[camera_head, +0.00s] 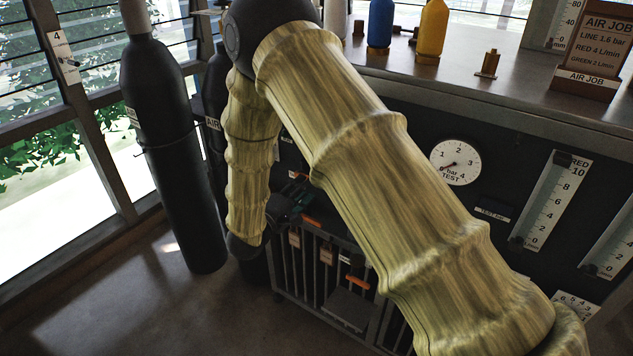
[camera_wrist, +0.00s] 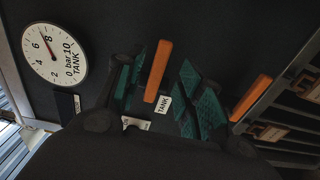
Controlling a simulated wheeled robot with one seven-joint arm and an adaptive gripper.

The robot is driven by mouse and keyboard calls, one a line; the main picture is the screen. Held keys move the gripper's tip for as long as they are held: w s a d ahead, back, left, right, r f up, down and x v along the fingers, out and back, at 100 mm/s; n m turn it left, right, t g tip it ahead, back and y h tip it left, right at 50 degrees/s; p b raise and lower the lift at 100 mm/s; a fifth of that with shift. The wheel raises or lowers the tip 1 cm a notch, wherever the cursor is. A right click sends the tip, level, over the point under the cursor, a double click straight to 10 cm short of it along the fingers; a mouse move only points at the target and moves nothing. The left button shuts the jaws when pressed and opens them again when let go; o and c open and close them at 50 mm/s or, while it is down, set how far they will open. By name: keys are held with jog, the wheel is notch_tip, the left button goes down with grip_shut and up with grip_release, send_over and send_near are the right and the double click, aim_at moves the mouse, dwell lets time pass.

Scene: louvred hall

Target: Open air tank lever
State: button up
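In the wrist view an orange lever (camera_wrist: 158,72) stands beside a small white TANK label (camera_wrist: 164,104) on a dark panel. My gripper (camera_wrist: 158,88) has its teal-padded fingers apart, one on each side of this lever. I see gaps between the lever and the pads; contact low down cannot be told. A round TANK gauge (camera_wrist: 54,57) at the left has its needle between 6 and 8. In the head view my gripper (camera_head: 291,198) is at the dark panel, partly hidden by my arm. I cannot tell the tank lever's position clearly there.
A second orange lever (camera_wrist: 250,98) is close to the right finger. Below the panel is a rack (camera_head: 325,285) with hanging tags. Black cylinders (camera_head: 165,140) stand at the left. A counter (camera_head: 490,85) carries a blue bottle (camera_head: 380,24) and a yellow bottle (camera_head: 432,32).

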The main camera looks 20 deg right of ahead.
jog(key=shift+x, duration=2.5)
jog(key=shift+c, duration=0.5)
grip_shut()
